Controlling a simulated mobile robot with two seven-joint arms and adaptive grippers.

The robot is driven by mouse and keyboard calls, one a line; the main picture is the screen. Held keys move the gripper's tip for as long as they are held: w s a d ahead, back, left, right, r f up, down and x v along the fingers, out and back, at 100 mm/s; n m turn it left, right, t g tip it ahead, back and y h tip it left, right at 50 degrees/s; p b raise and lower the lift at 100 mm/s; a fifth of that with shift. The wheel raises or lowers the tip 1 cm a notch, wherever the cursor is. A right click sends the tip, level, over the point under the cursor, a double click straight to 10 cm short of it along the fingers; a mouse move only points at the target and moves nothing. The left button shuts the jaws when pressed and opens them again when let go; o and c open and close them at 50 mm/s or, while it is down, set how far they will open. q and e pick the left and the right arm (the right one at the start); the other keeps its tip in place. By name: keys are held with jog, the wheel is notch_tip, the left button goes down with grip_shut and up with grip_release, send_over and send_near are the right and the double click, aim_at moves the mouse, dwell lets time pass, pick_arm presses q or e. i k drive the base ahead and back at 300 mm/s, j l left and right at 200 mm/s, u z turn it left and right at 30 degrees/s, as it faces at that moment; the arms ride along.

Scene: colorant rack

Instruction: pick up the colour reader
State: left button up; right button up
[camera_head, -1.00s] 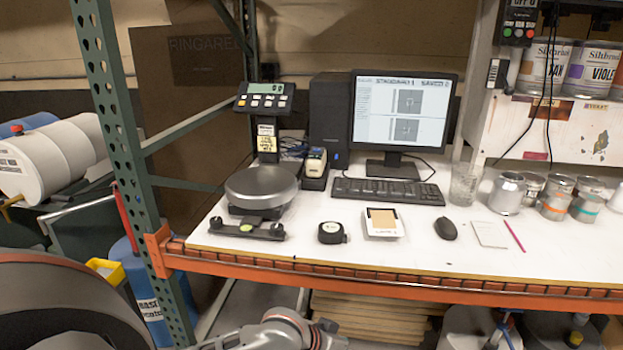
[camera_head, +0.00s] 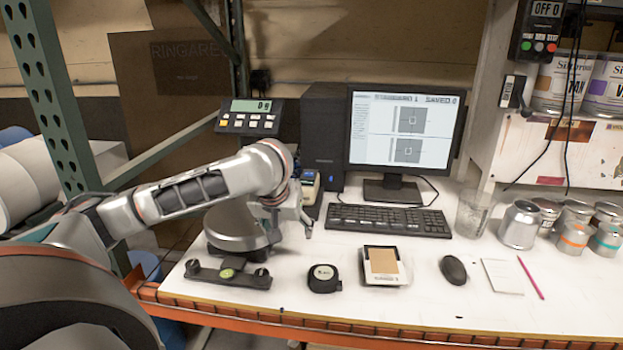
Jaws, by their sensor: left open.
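The colour reader (camera_head: 309,184), a small upright device with a pale body and a dark front, stands in a dark dock between the scale and the computer tower. My left arm reaches in from the left across the scale. My left gripper (camera_head: 295,222) points downward just left of and in front of the reader. It is open and appears empty, with no visible contact with the reader. The gripper and wrist cover part of the reader's left side and the dock. My right gripper is not in view.
The scale (camera_head: 243,275) is partly hidden behind my arm. A black tape measure (camera_head: 324,279), a swatch card (camera_head: 384,262) and a mouse (camera_head: 453,270) lie in front. The keyboard (camera_head: 389,220) and monitor (camera_head: 404,130) are to the right. Cans and a glass stand further right.

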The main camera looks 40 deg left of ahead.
aim_at(310, 185)
jog(key=i+j, duration=0.75)
jog(key=i, duration=0.15)
